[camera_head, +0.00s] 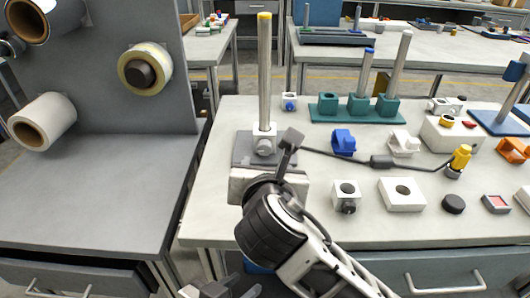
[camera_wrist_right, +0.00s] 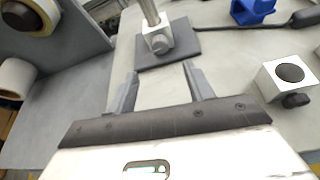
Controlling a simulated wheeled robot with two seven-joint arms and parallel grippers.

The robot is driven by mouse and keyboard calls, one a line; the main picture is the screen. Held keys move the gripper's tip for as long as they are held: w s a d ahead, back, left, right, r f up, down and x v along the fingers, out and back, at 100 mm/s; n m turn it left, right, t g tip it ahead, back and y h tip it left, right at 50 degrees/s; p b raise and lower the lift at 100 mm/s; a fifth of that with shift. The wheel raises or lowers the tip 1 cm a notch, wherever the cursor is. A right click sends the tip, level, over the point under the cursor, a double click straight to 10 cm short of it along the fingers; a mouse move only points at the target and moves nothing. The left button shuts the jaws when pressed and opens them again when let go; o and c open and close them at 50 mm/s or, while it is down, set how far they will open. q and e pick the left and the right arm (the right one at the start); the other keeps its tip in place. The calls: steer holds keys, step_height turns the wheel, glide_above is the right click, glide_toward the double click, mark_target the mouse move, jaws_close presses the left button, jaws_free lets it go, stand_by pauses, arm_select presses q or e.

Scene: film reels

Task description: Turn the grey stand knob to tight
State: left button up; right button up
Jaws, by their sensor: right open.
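The grey stand knob (camera_head: 264,146) is on the front of a white clamp block at the foot of an upright rod (camera_head: 264,70) with a yellow top. The stand has a dark grey base plate (camera_head: 243,150). In the right wrist view the knob (camera_wrist_right: 161,46) faces me, above the base plate (camera_wrist_right: 185,48). My right gripper (camera_wrist_right: 160,82) is open and empty, its two fingers apart, pointing at the stand and short of the knob. In the head view its fingers are mostly hidden. My left gripper (camera_head: 220,290) is low at the bottom edge, partly cut off.
A white block with a dark knob (camera_head: 346,195) and a white square block with a hole (camera_head: 402,194) stand to the right. A cable with a black box (camera_head: 381,162) crosses the table behind them. A grey panel with film reels (camera_head: 145,69) rises at left.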

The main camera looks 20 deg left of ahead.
mark_target(264, 149)
steer(key=b+x, duration=0.1)
steer(key=x, duration=1)
steer(key=shift+w+b, duration=0.15)
steer(key=shift+b, duration=0.25)
steer(key=c, duration=1)
